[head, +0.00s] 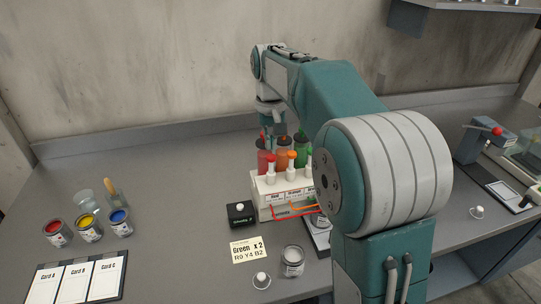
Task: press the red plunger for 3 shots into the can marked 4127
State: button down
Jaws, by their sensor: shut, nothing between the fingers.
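A white dispenser (264,197) stands on the bench, with red, orange and green bottles at its back. The red plunger (271,158) is the leftmost of its three knobbed plungers and stands up. My gripper (267,139) is shut and empty, pointing down at the left end of the dispenser, close to the red bottle (263,160); whether it touches anything I cannot tell. An open pale can (292,262) stands in front of the dispenser, its marking unreadable. The number 4127 is not legible anywhere. My arm hides the dispenser's right side and part of a plate before it.
A black box with a white button (241,214) sits left of the dispenser. A card reading "Green x 2" (248,249) lies in front. Red, yellow and blue paint cans (89,229) stand left, near a card board (74,279). The bench's left middle is clear.

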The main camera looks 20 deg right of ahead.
aim_at(271, 156)
jog(key=shift+f, duration=2.25)
jog(key=shift+r, duration=2.25)
jog(key=shift+r, duration=2.5)
